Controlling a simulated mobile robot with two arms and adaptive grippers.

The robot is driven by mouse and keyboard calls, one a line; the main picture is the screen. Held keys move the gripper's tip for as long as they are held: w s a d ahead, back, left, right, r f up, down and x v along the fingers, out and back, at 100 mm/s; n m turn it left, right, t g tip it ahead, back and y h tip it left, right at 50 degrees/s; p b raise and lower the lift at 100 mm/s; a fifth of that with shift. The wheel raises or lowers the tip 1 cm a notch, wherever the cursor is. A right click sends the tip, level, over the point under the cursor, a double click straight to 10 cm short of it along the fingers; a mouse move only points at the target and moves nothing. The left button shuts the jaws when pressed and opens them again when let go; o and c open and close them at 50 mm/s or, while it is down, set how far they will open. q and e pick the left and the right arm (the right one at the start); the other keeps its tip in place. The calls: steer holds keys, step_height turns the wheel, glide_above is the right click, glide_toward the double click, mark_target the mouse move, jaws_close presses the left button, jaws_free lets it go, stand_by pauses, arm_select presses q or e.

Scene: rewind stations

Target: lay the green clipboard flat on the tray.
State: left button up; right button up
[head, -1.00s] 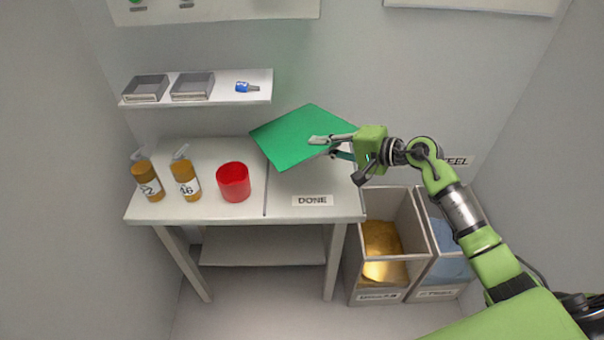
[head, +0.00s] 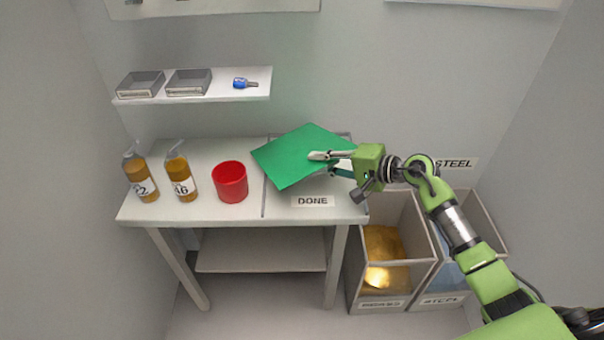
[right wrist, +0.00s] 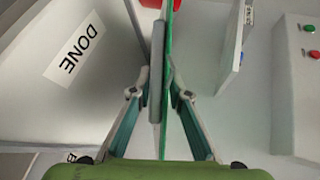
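The green clipboard (head: 297,152) is above the tray (head: 333,192), the right part of the tabletop with the DONE label. It overhangs the tray's left edge and hides much of the tray. Whether its low corner touches is unclear. My right gripper (head: 322,163) is shut on the clipboard's right side. In the right wrist view the clipboard (right wrist: 168,40) shows edge-on between the fingers (right wrist: 162,88). My left gripper is not in view.
A red cup (head: 230,182) stands just left of the tray, beside two amber bottles (head: 181,177) (head: 140,178). A shelf (head: 220,88) above holds two grey trays and a small blue item. Open bins (head: 385,262) (head: 450,280) stand right of the table.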

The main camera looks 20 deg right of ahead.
stand_by(0.3)
steer(key=b+v, duration=0.2)
steer(key=v, duration=0.6)
steer(key=shift+f, duration=0.1)
step_height(320, 180, up, 7)
steer(key=s+d, duration=0.1)
steer(key=s, duration=0.1)
steer(key=shift+d, duration=0.4)
